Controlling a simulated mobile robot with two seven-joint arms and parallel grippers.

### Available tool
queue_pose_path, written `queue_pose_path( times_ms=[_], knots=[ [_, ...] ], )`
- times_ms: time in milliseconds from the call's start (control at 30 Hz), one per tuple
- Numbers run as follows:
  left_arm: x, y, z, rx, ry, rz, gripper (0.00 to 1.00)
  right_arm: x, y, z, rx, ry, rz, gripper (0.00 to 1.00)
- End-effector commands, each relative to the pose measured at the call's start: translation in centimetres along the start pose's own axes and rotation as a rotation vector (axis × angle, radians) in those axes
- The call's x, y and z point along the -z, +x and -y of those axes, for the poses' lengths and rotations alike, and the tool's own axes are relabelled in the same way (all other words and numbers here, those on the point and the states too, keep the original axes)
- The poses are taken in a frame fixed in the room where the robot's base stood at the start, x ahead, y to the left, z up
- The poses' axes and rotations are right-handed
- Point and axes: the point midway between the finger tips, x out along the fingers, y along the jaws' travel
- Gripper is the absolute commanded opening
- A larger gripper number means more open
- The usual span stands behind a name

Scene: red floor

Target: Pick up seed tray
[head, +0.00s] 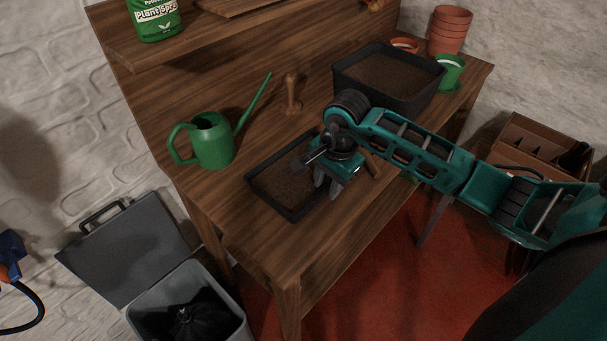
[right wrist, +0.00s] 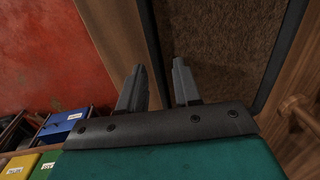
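The seed tray (head: 268,200), a shallow black tray of brown soil, lies flat on the wooden bench near its front edge. My right gripper (head: 327,186) points down at the tray's front right side and hides part of it. In the right wrist view the two fingers of the right gripper (right wrist: 158,66) are apart, with nothing held. There the black rim of the seed tray (right wrist: 152,40) runs between the fingers in the picture; I cannot tell whether they touch it. My left gripper is not in view.
On the bench (head: 232,225) stand a green watering can (head: 212,142), a wooden dibber (head: 292,95), a deep black soil tub (head: 405,98) and a green pot (head: 451,73). Terracotta pots (head: 450,32) stand at the back. A grey bin (head: 232,310) stands on the floor at left.

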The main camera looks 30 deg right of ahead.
Motion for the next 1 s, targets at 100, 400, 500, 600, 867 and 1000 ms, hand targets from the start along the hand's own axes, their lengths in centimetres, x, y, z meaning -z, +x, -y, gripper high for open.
queue_pose_path(
  times_ms=[100,400,500,600,867,1000],
  knots=[
    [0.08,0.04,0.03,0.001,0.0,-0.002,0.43,0.01,-0.03,0.01,0.0,0.0,0.0,0.33],
    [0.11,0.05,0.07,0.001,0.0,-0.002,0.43,0.01,-0.06,0.02,0.0,0.001,0.0,0.04],
    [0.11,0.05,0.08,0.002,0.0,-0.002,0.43,0.01,-0.07,0.02,0.0,0.001,0.0,0.0],
    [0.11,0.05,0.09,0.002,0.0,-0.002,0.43,0.01,-0.07,0.02,0.0,0.001,0.0,0.0],
    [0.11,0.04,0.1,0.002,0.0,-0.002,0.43,0.03,-0.14,0.08,0.003,0.001,0.0,0.0],
    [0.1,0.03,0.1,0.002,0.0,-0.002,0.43,0.03,-0.14,0.08,0.003,0.001,0.0,0.0]
  ],
)
